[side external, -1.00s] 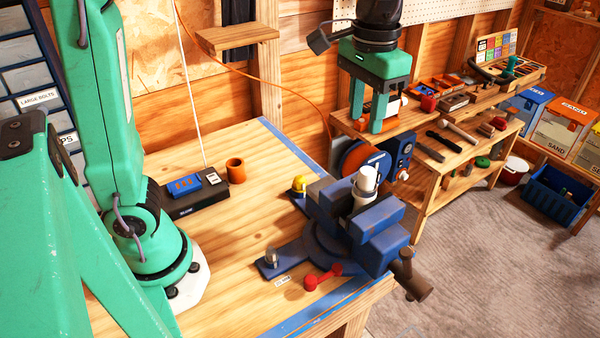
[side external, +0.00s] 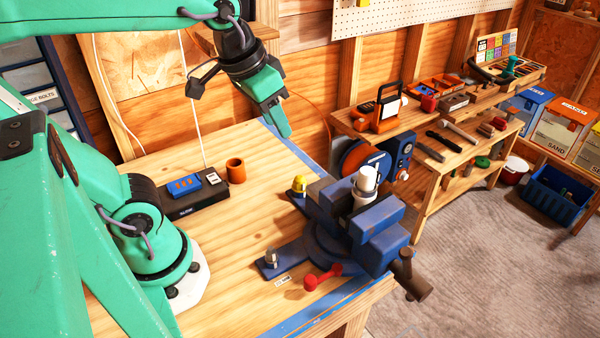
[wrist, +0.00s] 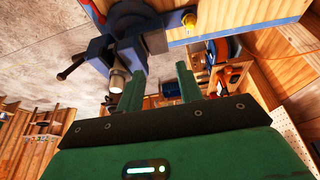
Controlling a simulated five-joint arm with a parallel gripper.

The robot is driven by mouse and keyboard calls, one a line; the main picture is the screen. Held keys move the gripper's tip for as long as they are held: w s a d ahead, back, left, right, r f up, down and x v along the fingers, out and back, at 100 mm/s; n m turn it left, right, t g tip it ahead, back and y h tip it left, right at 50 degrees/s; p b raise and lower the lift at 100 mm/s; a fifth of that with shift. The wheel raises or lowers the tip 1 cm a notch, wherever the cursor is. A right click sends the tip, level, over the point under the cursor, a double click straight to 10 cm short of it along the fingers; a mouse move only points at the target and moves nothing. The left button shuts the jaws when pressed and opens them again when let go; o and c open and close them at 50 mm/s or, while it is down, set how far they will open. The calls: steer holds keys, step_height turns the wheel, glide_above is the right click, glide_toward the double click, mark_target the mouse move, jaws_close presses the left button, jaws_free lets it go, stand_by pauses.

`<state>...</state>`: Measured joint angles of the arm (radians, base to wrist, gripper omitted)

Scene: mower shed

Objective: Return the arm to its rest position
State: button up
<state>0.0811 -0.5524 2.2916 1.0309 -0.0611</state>
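My green gripper (side external: 279,122) hangs in the air over the back edge of the workbench, tilted down, at the end of my raised and folded arm. In the wrist view my gripper (wrist: 158,86) shows two fingers apart with nothing between them. It is clear of the blue vise (side external: 375,235), which stands to its right and nearer the camera. A white capped cylinder (side external: 366,180) stands upright at the vise jaws. The vise (wrist: 128,45) also shows beyond the fingers in the wrist view.
An orange cup (side external: 235,171) and a black box with a blue top (side external: 195,190) sit on the workbench (side external: 235,240). A red-handled object (side external: 320,278) lies by the vise. A tool shelf (side external: 455,155) stands at the right. The bench's middle is clear.

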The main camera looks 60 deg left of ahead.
steer(key=shift+t, duration=0.7)
steer(key=s+a+f, duration=0.2)
steer(key=s+f, duration=0.1)
steer(key=shift+s, duration=0.25)
